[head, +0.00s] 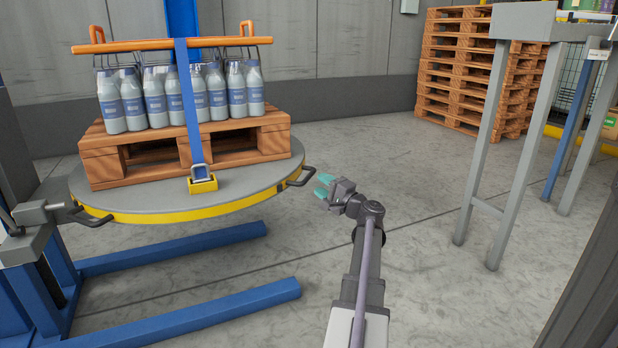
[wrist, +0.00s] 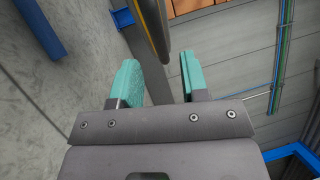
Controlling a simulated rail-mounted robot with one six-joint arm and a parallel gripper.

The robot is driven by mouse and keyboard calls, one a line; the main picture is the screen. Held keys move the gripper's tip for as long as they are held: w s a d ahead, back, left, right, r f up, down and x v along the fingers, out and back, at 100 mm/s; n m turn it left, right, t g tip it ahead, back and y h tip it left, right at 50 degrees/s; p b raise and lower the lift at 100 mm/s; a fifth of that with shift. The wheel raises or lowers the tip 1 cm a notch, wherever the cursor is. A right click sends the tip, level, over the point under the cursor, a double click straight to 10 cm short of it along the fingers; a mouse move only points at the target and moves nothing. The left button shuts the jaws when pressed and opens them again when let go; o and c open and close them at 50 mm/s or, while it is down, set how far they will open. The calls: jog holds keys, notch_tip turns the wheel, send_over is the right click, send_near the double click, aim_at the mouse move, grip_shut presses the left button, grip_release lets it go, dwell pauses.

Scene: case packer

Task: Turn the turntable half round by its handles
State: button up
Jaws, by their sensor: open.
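The turntable (head: 250,196) is a round grey plate with a yellow rim, at the left of the head view. A dark handle (head: 303,177) sticks out from its right side. Another dark handle (head: 90,217) is at its front left, close to a grey clamp-like part. My gripper (head: 322,186) is open, just right of the right handle, with its teal fingers pointing at it and a small gap between. In the wrist view my gripper (wrist: 160,78) shows two separated fingers with nothing held. A yellow-edged strip, seemingly the rim, shows beyond them; I cannot tell the handle there clearly.
A wooden pallet (head: 240,143) with several bottles (head: 165,98) stands on the turntable, under an orange bar (head: 150,44) and a blue strap (head: 187,100). Blue floor beams (head: 200,312) lie below. A grey-legged table (head: 486,140) stands right. Floor between is clear.

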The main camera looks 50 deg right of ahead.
aim_at(309, 174)
jog(key=w, duration=0.4)
jog(key=w+r, duration=0.1)
jog(key=w, duration=0.1)
jog(key=shift+d+p, duration=0.3)
jog(key=shift+p, duration=0.05)
grip_shut()
